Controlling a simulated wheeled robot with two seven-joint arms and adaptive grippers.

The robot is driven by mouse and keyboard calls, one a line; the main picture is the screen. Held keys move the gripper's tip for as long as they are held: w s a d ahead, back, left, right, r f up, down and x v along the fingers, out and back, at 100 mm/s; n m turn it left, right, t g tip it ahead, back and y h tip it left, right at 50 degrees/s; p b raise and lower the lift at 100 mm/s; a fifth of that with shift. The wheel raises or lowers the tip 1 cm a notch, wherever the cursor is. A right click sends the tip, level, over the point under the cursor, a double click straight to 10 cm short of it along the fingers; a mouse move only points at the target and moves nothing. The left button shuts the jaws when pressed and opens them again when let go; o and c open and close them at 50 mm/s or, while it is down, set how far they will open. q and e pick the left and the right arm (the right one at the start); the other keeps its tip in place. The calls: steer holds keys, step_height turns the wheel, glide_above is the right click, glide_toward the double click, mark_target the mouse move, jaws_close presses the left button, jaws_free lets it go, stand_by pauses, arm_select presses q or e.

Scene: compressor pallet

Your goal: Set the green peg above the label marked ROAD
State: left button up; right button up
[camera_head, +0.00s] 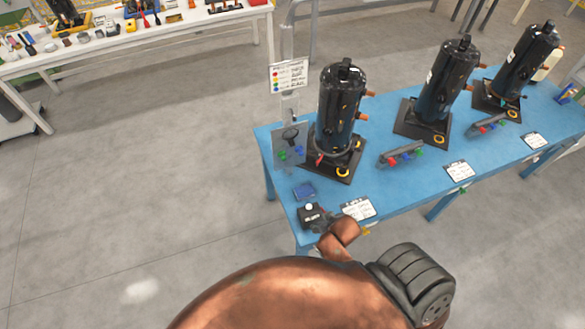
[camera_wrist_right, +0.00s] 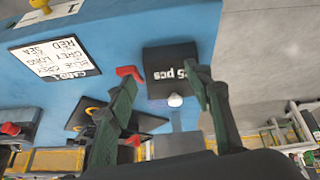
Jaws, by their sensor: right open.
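A small green peg (camera_head: 283,155) shows beside a blue one on the grey panel at the left end of the blue table. Another green peg (camera_head: 418,153) shows on the dark bar by the middle compressor. I cannot read a label marked ROAD in either view. My right gripper (camera_head: 322,219) is at the table's front left corner, by a black box (camera_head: 309,214) with a white knob. In the right wrist view the gripper (camera_wrist_right: 161,84) is open, its dark green fingers around the knob's area (camera_wrist_right: 175,100), nothing clearly held. My left gripper is not in view.
Three black compressors (camera_head: 340,108) stand on the blue table (camera_head: 395,190). White cards (camera_head: 358,209) lie along its front edge; one shows closer in the wrist view (camera_wrist_right: 55,57). A sign with coloured dots (camera_head: 288,75) stands at the back left. A white bench (camera_head: 150,43) stands far left.

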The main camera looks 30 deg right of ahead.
steer(key=w+d+r+m+t, duration=0.2)
steer(key=w+r+t, duration=0.2)
steer(key=w, duration=0.8)
steer(key=m+t, duration=0.2)
steer(key=t, duration=0.2)
glide_toward(284, 159)
steer(key=w+f, duration=0.1)
steer(key=w, duration=0.1)
steer(key=x, duration=0.6)
steer(key=shift+w+d+f, duration=0.1)
steer(key=shift+w+d, duration=0.15)
steer(key=shift+w+f, duration=0.25)
steer(key=shift+w, duration=0.45)
steer(key=shift+c, duration=0.2)
jaws_close()
